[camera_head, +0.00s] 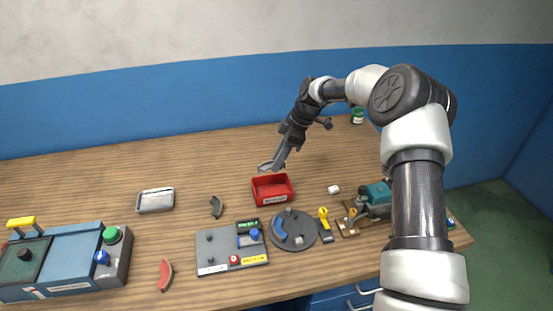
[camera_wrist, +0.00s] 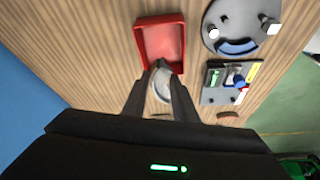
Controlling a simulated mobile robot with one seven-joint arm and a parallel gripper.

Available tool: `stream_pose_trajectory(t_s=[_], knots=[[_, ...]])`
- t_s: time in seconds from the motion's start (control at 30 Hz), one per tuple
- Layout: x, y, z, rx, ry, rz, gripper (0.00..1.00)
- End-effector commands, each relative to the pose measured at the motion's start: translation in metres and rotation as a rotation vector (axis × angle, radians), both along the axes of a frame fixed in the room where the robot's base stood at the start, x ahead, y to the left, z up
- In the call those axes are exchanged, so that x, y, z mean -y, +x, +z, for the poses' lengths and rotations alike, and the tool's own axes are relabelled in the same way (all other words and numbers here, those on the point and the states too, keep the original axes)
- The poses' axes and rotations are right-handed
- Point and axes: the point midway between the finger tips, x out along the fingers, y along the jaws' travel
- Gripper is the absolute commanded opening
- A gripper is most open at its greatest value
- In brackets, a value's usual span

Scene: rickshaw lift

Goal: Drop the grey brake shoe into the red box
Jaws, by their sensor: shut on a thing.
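My gripper (camera_head: 271,168) is shut on a light grey curved piece, the grey brake shoe (camera_head: 264,167). It is held above the table, close to the back left of the red box in the head view. In the wrist view the shoe (camera_wrist: 161,86) shows between the fingers (camera_wrist: 160,70), partly hidden by them. The red box (camera_head: 273,191) stands open on the table and looks empty. In the wrist view the fingertips overlap the near edge of the box (camera_wrist: 141,44); the height above it is hard to tell.
A dark curved shoe (camera_head: 216,207) and a metal tray (camera_head: 155,200) lie left of the box. A panel (camera_head: 218,262) and a round plate (camera_head: 291,244) with a blue shoe stand in front. A red shoe (camera_head: 166,275) lies front left.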

Motion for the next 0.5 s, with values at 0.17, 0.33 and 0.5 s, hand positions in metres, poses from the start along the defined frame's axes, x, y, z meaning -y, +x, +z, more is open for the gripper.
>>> stream_pose_trajectory(t_s=[0.17, 0.33, 0.5], knots=[[0.000, 0.000, -0.010, 0.001, 0.000, 0.000, 0.00], [0.000, 0.000, -0.024, 0.001, -0.001, -0.002, 0.00], [0.000, 0.000, -0.041, 0.000, -0.001, -0.001, 0.00]])
